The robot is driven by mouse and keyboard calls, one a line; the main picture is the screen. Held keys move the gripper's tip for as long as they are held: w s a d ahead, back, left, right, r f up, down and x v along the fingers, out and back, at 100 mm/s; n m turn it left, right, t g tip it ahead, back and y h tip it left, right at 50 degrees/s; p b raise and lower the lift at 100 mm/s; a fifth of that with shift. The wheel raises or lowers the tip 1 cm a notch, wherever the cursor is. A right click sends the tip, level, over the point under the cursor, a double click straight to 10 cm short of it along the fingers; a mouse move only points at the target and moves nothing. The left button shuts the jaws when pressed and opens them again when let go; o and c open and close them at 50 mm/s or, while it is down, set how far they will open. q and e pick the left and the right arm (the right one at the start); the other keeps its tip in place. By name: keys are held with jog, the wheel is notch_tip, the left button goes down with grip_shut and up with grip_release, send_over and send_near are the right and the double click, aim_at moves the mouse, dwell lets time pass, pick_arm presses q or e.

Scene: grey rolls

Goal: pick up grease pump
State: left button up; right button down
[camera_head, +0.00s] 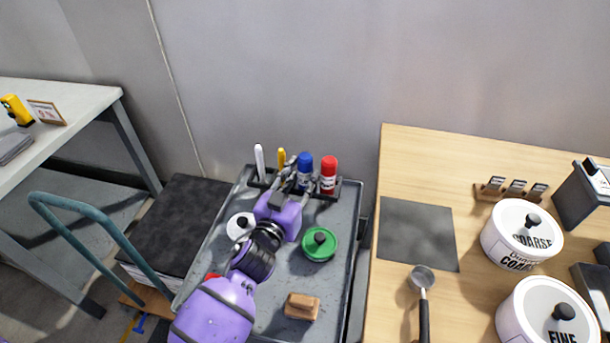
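A dark rack (342,187) at the back of the grey tray cart (340,262) holds a white marker-like item (259,160), a yellow item (281,157), a blue-capped cylinder (305,165) and a red-capped cylinder (328,172). None carries a readable label, so I cannot tell which is the grease pump. My purple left arm reaches over the cart. Its gripper (289,172) is at the rack, between the yellow item and the blue cylinder. The fingers overlap the rack items, so I cannot tell whether they touch or grip anything. My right gripper is not in view.
On the cart lie a white round-lidded item (239,226), a green lidded pot (319,244) and a brown block (302,307). A wooden table (480,160) at right holds white COARSE (520,245) and FINE (535,315) canisters and a scoop (423,280). A wall stands behind.

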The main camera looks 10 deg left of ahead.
pick_arm(q)
jog(key=shift+w, duration=0.5)
jog(key=shift+c, duration=0.2)
jog(key=shift+d, duration=0.1)
jog(key=c, duration=0.8)
